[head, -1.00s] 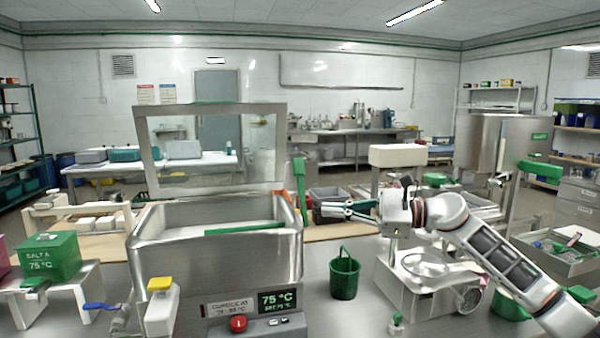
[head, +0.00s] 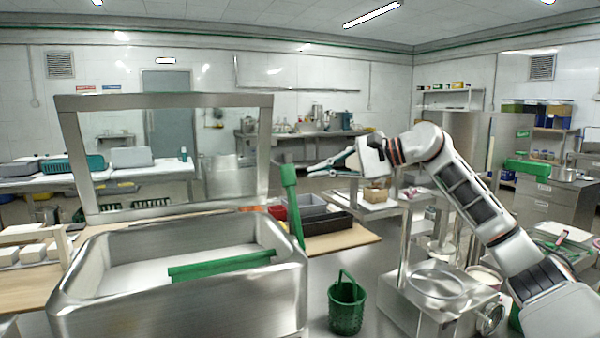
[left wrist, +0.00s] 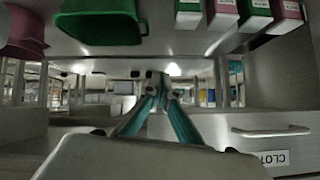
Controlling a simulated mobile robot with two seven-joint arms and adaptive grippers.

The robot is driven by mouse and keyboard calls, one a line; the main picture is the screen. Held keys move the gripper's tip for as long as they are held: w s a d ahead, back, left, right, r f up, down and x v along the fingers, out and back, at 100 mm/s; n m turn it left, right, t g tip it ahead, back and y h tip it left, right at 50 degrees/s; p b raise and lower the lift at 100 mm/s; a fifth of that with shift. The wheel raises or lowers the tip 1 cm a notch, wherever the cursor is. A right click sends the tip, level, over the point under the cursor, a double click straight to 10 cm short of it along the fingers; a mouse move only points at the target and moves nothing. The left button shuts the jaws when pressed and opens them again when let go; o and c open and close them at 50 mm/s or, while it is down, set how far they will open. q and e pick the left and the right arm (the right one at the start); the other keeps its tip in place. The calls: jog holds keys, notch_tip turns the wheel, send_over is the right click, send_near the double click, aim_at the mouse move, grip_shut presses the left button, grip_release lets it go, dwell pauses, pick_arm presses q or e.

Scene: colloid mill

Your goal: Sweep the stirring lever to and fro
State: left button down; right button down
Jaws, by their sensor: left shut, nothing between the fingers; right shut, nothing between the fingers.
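The stirring lever (head: 291,196) is a green upright bar with a thicker green head, at the right side of the steel vat (head: 200,303). Its top leans slightly left. A green bar (head: 222,264) lies across the pale contents inside the vat. My right gripper (head: 311,171) is shut and empty, its fingertips pointing left just right of the lever's head. A small gap shows between them in the picture; the depth is hard to judge. My left gripper (left wrist: 157,84) shows only in the left wrist view, shut and empty, away from the lever.
An upright steel frame (head: 265,150) stands behind the vat. A green bucket (head: 346,305) stands right of it, beside a steel machine (head: 425,303). Dark trays (head: 327,222) lie behind the lever. The left wrist view shows a drawer handle (left wrist: 272,132) and a green container (left wrist: 100,20).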

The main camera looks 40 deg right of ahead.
jog(key=a, duration=0.2)
jog(key=w+a, duration=0.1)
jog(key=a, duration=0.2)
jog(key=shift+w, duration=0.1)
dwell(0.5)
